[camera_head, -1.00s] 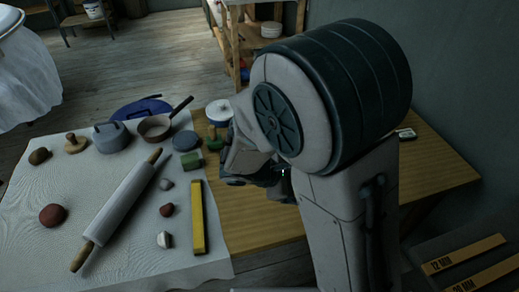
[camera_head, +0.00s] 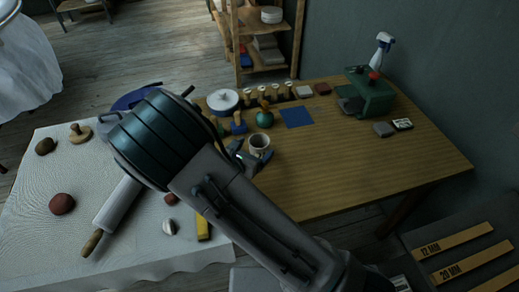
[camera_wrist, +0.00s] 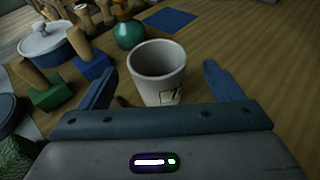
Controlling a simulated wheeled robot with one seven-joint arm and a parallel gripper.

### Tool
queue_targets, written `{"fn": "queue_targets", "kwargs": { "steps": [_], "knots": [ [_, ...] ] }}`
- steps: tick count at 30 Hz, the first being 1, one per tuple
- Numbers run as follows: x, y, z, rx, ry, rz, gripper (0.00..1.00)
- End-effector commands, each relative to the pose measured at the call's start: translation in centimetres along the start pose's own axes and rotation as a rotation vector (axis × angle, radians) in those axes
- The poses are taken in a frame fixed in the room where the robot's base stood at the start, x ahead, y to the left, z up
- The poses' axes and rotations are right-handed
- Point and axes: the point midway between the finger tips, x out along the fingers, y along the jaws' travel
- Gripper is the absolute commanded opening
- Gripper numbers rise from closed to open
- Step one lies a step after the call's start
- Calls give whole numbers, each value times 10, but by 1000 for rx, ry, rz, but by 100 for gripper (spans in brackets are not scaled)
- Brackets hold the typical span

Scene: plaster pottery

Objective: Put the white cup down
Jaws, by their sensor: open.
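The white cup (camera_head: 259,144) stands upright on the bare wooden table, just right of the cloth. In the wrist view the cup (camera_wrist: 158,72) sits between the two spread fingers of my gripper (camera_wrist: 160,90), with a dark mark low on its side. My gripper (camera_head: 250,160) is open, with visible gaps between the fingers and the cup. My arm hides part of the gripper and some of the cloth in the head view.
The table (camera_head: 380,165) is clear to the right, before a green machine (camera_head: 372,95).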

Motion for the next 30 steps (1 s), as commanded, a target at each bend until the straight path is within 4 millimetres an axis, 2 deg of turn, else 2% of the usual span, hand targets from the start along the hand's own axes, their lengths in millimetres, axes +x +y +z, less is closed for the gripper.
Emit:
{"fn": "queue_targets", "kwargs": {
  "steps": [8, 15, 18, 24, 26, 30],
  "knots": [
    [18, 1, 1, -1, 0, -1, 87],
    [52, 3, 2, 0, -1, -3, 87],
    [62, 3, 1, 0, 1, -1, 87],
    [62, 4, 1, 1, 1, 0, 87],
    [62, 4, 1, 1, 1, 0, 73],
    [62, 3, 1, 1, 1, 0, 34]
  ]
}}
